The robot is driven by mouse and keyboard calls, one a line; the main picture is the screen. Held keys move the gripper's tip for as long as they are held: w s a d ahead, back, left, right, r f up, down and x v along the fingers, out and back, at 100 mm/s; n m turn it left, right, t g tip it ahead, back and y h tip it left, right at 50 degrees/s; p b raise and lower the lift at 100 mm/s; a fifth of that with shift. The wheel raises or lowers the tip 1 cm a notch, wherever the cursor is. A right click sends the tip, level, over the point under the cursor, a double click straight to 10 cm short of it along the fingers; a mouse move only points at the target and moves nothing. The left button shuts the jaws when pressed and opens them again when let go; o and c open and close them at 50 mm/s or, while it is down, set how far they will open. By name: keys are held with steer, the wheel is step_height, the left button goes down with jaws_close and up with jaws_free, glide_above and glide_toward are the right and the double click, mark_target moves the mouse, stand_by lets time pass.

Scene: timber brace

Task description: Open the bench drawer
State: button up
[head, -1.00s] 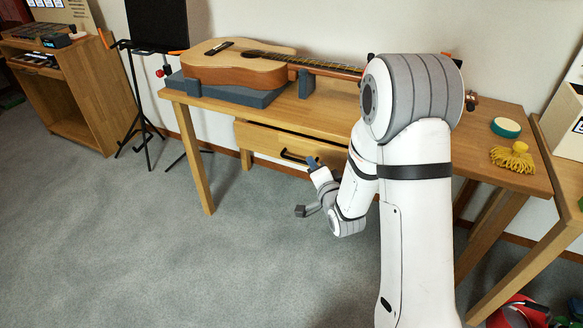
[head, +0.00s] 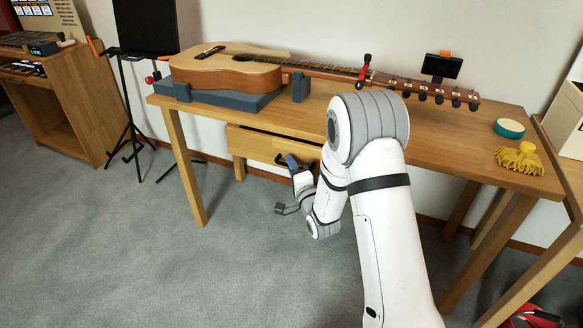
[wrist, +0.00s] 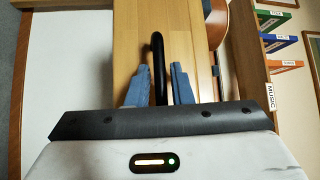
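The wooden bench (head: 420,150) stands against the wall with a guitar on it. Its drawer has a plain wooden front (head: 250,143) below the bench top, partly hidden by my arm in the head view; I see no clear opening there. The dark bar handle (wrist: 158,65) stands out from the drawer front (wrist: 128,45) in the wrist view. My gripper (wrist: 159,86) has its two blue fingers apart, one on each side of the handle, with gaps visible on both sides. In the head view my gripper (head: 287,184) is small and in front of the drawer.
The guitar (head: 225,72) rests on a grey support (head: 225,97) on the bench. A tape roll (head: 509,128) and a yellow brush (head: 519,157) lie at the right end. A black stand (head: 135,120) is at the left. The floor before the bench is clear.

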steer(key=shift+w, duration=0.1)
jaws_close()
stand_by(0.3)
